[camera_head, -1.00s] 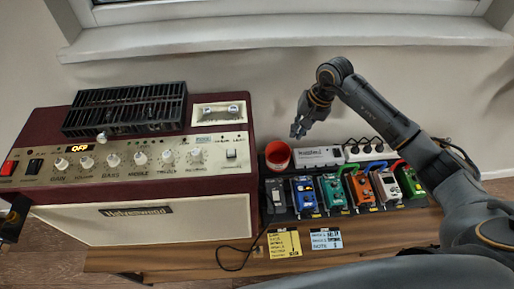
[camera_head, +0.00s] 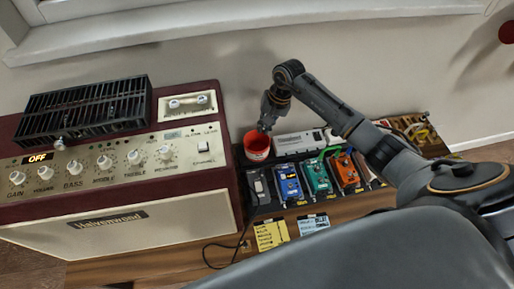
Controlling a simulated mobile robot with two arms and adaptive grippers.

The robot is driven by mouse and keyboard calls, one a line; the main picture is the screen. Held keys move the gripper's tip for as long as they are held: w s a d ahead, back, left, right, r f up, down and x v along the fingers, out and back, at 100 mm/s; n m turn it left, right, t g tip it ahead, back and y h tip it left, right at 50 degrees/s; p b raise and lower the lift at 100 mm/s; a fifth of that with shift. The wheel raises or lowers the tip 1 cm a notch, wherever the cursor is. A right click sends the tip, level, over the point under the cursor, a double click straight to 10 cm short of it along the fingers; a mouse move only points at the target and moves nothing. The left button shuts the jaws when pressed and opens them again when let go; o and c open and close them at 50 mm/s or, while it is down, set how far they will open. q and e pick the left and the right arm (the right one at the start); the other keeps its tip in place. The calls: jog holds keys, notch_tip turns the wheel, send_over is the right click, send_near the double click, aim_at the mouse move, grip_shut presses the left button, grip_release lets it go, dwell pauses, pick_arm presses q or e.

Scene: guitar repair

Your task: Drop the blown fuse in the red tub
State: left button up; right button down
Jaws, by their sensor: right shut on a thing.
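The red tub (camera_head: 256,152) stands just right of the amplifier, behind the near pedals. My right gripper (camera_head: 265,127) points down at the tub's rim, over its back right part. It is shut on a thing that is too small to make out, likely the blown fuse. I cannot tell whether the fingertips are above the rim or inside it. The fuse holder (camera_head: 188,104) is on a cream plate on top of the amplifier. My left gripper is out of view.
The maroon amplifier (camera_head: 120,217) fills the left, with a black vented box (camera_head: 85,108) on top. Yellow (camera_head: 270,235) and blue notes lie in front.

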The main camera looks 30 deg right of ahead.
jog(key=c, duration=1.4)
grip_release()
jog(key=v, duration=1.2)
